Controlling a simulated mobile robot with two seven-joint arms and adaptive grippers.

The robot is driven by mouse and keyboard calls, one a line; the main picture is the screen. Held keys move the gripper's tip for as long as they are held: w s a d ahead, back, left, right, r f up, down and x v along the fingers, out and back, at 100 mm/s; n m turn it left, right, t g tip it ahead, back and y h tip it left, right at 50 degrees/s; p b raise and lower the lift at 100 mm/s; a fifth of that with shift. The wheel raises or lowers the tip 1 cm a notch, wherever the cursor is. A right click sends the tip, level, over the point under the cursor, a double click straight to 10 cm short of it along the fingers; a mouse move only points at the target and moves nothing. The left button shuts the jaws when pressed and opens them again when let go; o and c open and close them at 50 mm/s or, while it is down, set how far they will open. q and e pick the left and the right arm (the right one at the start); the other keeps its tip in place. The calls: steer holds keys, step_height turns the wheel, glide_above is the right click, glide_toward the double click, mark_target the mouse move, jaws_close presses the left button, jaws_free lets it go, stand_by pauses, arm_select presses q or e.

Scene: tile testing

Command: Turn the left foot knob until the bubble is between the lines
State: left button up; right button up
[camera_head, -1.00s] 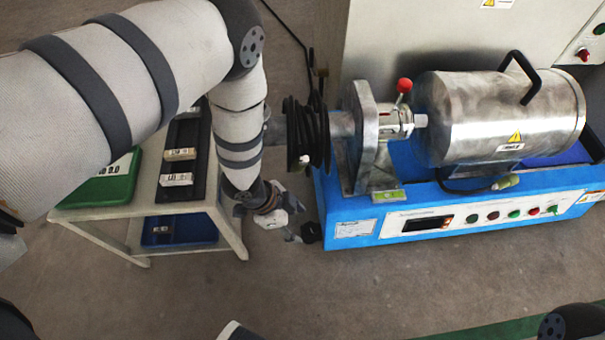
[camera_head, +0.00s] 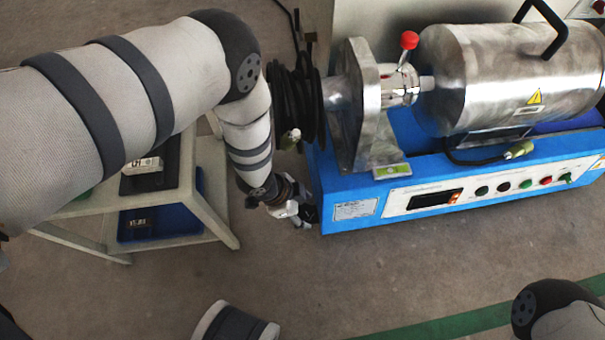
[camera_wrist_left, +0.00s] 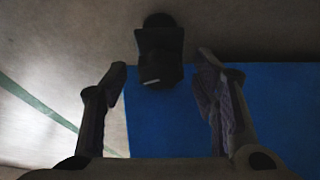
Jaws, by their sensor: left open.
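The black foot knob (camera_wrist_left: 158,50) shows in the left wrist view at the left end of the blue machine base (camera_wrist_left: 270,110). My left gripper (camera_wrist_left: 162,75) is open, with one finger on each side of the knob in that view. Gaps show on both sides; I cannot tell how deep the knob sits between the fingers. In the head view my left gripper (camera_head: 301,214) is low beside the base's left end and mostly hides the knob. A small green-framed level (camera_head: 391,171) lies on the base; its bubble is too small to read. My right gripper is out of view.
The machine has a steel motor (camera_head: 500,80), a red-knobbed lever (camera_head: 409,41) and coiled black cable (camera_head: 292,105) above my left gripper. A pale shelf table (camera_head: 215,215) stands to the left.

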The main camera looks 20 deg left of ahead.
arm_select(q)
steer(key=c, duration=1.2)
steer(key=shift+o, duration=0.2)
steer(key=shift+s+r+n+p, duration=0.1)
steer(key=shift+r+n+p, duration=0.2)
steer(key=shift+n+p, duration=0.5)
steer(key=shift+d+n+t+y+p, duration=0.1)
steer(key=shift+n+t+y+p, duration=0.3)
steer(key=shift+n+p, duration=0.1)
steer(key=shift+f+n, duration=0.25)
steer(key=shift+n, duration=0.45)
steer(key=o, duration=1.2)
steer(key=shift+c, duration=0.2)
